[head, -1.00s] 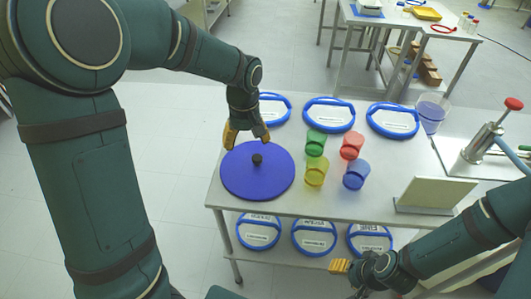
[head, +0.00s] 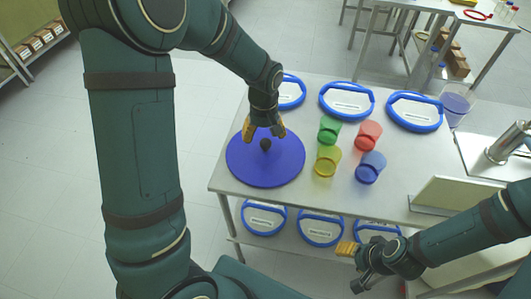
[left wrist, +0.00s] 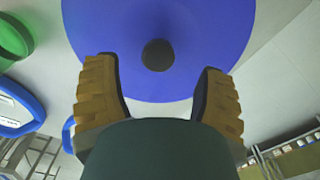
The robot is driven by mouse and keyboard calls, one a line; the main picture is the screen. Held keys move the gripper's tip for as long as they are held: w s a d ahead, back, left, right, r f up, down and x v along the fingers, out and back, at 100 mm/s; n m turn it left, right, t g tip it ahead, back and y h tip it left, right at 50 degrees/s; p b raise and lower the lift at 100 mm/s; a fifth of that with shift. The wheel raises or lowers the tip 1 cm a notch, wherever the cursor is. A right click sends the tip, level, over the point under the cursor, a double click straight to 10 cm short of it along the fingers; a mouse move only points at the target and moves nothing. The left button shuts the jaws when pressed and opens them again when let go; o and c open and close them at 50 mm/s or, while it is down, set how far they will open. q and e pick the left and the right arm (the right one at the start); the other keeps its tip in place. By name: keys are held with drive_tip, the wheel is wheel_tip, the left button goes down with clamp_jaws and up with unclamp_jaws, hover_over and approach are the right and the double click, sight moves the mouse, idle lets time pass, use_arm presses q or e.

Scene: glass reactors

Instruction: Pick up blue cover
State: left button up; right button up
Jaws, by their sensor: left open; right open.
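The blue cover (head: 262,170) is a flat round disc with a dark knob (head: 265,145) at its centre. It lies at the left end of the metal table. My left gripper (head: 264,134) is open just over the cover, near the knob. In the left wrist view the cover (left wrist: 205,30) fills the top middle, and its knob (left wrist: 158,55) shows ahead of and between the two yellow fingers of my left gripper (left wrist: 160,95). The fingers do not touch the knob. My right gripper (head: 352,265) is open and empty, low in front of the table.
Green (head: 329,130), red (head: 368,134), yellow (head: 327,160) and blue (head: 370,167) cups stand right of the cover. Blue-rimmed rings (head: 346,100) lie along the back edge, with others on the lower shelf (head: 320,228). A beige panel (head: 455,194) stands at the right.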

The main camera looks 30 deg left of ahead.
sight(266, 141)
use_arm(q)
drive_tip(key=f, duration=0.2)
drive_tip(key=f+b, duration=0.1)
drive_tip(key=shift+s+d+f, duration=0.2)
drive_tip(key=shift+d+f, duration=0.15)
drive_tip(key=shift+f, duration=0.65)
drive_tip(key=shift+c, duration=0.2)
drive_tip(key=shift+w, duration=0.1)
clamp_jaws()
